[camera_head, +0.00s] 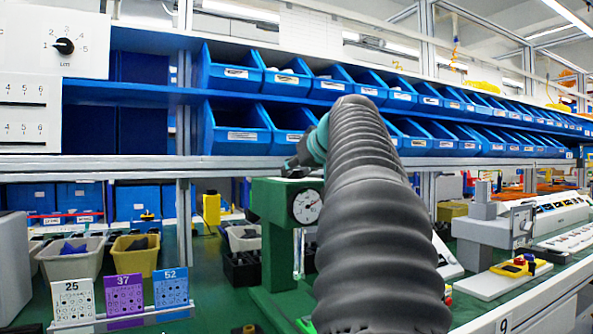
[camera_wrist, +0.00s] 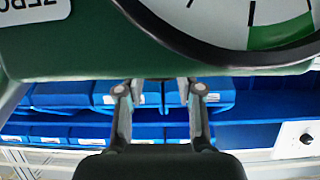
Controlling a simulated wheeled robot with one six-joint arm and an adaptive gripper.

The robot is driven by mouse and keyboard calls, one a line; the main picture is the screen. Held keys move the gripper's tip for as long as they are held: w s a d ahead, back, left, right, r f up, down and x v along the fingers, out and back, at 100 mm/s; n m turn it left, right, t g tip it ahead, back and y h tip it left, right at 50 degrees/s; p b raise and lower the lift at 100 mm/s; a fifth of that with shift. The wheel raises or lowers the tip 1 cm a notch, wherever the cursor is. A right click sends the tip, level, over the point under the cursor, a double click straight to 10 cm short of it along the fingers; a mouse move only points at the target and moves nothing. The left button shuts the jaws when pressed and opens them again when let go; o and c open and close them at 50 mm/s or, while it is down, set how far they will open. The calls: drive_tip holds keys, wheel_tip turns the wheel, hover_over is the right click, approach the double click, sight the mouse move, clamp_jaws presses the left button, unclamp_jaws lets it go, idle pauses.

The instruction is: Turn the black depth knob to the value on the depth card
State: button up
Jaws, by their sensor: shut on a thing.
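The green press (camera_head: 268,215) stands on the bench with a round white dial gauge (camera_head: 305,207) on its front; the dial's needle points up and right. The dial also shows large in the upside-down wrist view (camera_wrist: 240,18). My gripper (camera_head: 293,166) is at the top of the press, its two fingers (camera_wrist: 160,90) reaching to the green body's edge. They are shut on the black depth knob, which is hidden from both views. Three cards stand in a holder: white 25 (camera_head: 73,300), purple 37 (camera_head: 124,295) and blue 52 (camera_head: 171,288). I cannot tell which is the depth card.
A white panel with another black knob (camera_head: 63,46), numbered 1 to 5, is at upper left. Rows of blue bins (camera_head: 236,128) line the shelves behind the press. My grey arm hides much of the bench centre.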

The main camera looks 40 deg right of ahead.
drive_tip(key=shift+a+r+m+h, duration=0.1)
drive_tip(key=shift+a+m+h, duration=0.1)
drive_tip(key=shift+m+h, duration=0.25)
drive_tip(key=m+g+h+p, duration=0.1)
drive_tip(key=m+h, duration=0.2)
drive_tip(key=shift+w+a+g+p, duration=0.15)
drive_tip(key=shift+g+p, duration=0.25)
drive_tip(key=m+g+h, duration=0.1)
drive_tip(key=m, duration=0.1)
drive_tip(key=m+g+h, duration=0.4)
drive_tip(key=shift+w+a, duration=0.1)
drive_tip(key=shift+w, duration=0.25)
drive_tip(key=m+g, duration=0.1)
drive_tip(key=m+g+h+p, duration=0.1)
drive_tip(key=m+g, duration=0.1)
drive_tip(key=m+g+p, duration=0.1)
drive_tip(key=g, duration=0.1)
drive_tip(key=shift+w+m+h, duration=0.25)
drive_tip(key=shift+w+m+g+y+p, duration=0.1)
drive_tip(key=shift+m+g+y+p, duration=0.3)
drive_tip(key=shift+m+g, duration=1.85)
drive_tip(key=shift+f+g, duration=0.2)
drive_tip(key=shift+g, duration=0.45)
drive_tip(key=o, duration=1.1)
drive_tip(key=shift+w, duration=0.1)
drive_tip(key=shift+o, duration=0.2)
